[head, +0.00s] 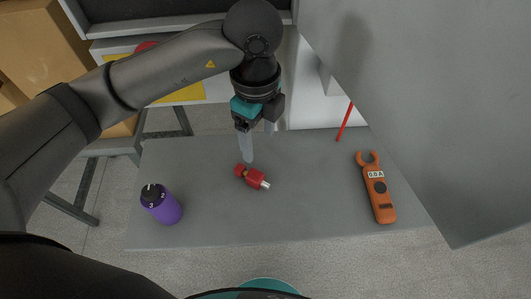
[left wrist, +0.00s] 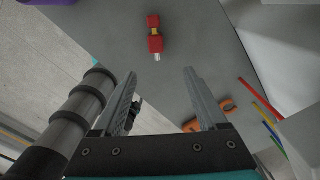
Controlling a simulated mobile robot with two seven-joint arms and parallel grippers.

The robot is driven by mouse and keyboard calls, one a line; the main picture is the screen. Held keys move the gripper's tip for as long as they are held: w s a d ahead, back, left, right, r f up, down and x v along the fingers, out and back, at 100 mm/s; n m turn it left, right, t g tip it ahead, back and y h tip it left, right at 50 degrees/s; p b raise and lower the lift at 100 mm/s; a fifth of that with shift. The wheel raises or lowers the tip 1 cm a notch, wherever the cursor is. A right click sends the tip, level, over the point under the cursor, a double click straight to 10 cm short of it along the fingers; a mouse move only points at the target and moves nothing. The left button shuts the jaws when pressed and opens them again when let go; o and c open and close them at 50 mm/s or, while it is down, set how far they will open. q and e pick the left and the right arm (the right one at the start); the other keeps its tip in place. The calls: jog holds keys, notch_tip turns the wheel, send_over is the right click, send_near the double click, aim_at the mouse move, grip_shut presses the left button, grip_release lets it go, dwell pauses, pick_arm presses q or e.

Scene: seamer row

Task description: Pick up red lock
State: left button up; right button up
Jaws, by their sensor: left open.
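The red lock (head: 252,177) lies on its side on the grey table (head: 310,215), its silver end pointing to the lower right in the head view. In the left wrist view the lock (left wrist: 155,36) is beyond the fingertips, near the top, between the lines of the two fingers. My left gripper (head: 258,160) is open and empty above the table, just behind the lock in the head view. Its two grey fingers (left wrist: 160,75) stand wide apart in the left wrist view. My right gripper is not in view.
An orange clamp meter (head: 377,188) lies at the right. A large grey panel (head: 430,90) rises over the table's right side. Cardboard boxes (head: 50,45) stand at the far left. The table in front of the lock is clear.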

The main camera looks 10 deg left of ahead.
pick_arm(q)
send_near(255, 175)
jog(key=shift+w+d+f+b, duration=0.1)
jog(key=shift+d+f+b, duration=0.2)
jog(key=shift+d, duration=0.2)
notch_tip(255, 175, down, 4)
jog(key=shift+f+b, duration=0.1)
jog(key=shift+b, duration=0.25)
jog(key=shift+f, duration=0.4)
jog(key=f, duration=0.2)
jog(key=a+f, duration=0.1)
jog(key=f, duration=0.1)
jog(key=shift+s+f+b, duration=0.2)
jog(key=shift+s+b, duration=0.05)
jog(key=shift+b, duration=0.1)
jog(key=shift+d+f, duration=0.1)
jog(key=shift+f, duration=0.2)
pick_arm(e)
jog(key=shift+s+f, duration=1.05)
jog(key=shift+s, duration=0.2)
